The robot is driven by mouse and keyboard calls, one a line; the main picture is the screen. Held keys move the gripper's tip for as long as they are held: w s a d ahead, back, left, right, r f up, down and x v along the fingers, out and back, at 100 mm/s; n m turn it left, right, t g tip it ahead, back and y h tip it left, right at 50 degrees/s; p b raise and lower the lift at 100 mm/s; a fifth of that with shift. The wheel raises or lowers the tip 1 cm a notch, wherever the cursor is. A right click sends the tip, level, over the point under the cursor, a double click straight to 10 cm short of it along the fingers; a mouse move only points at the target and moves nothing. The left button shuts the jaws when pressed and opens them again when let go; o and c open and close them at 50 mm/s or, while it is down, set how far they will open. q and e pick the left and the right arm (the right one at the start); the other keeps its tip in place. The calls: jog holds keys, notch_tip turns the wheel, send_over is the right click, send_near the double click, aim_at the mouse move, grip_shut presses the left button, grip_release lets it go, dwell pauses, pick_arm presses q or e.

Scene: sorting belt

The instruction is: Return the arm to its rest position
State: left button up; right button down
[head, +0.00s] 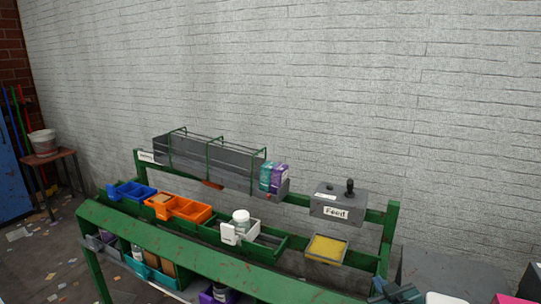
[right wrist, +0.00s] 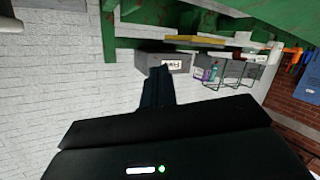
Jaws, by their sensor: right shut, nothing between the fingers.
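My right gripper (head: 396,290) shows at the bottom right edge of the head view, in front of the right end of the green rack (head: 230,262). Its dark fingers are shut with nothing between them. In the right wrist view the gripper (right wrist: 158,78) is seen from behind, fingers together, with the grey Feed box (right wrist: 178,62) beyond them. That view is turned over. Most of my right arm is hidden below the head view. My left gripper is in neither view.
The rack holds blue bins (head: 132,190), orange bins (head: 180,207), a white container with a jar (head: 240,217) and a yellow-topped tray (head: 327,248). The Feed box (head: 338,203) and a wire-railed trough (head: 205,160) stand behind. A stool with a bucket (head: 43,143) is far left.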

jog(key=s+a+f+g+y, duration=0.1)
jog(key=s+a+f, duration=0.2)
jog(key=s, duration=0.6)
jog(key=s+a+f+g+y, duration=0.1)
jog(key=s+a+f, duration=0.3)
jog(key=s, duration=0.6)
jog(key=s+a+f+g, duration=0.2)
jog(key=s+a+f, duration=0.2)
jog(key=s, duration=0.6)
jog(key=shift+a+f+m+y, duration=0.15)
jog(key=shift+a+m+y, duration=0.25)
jog(key=shift+a, duration=0.5)
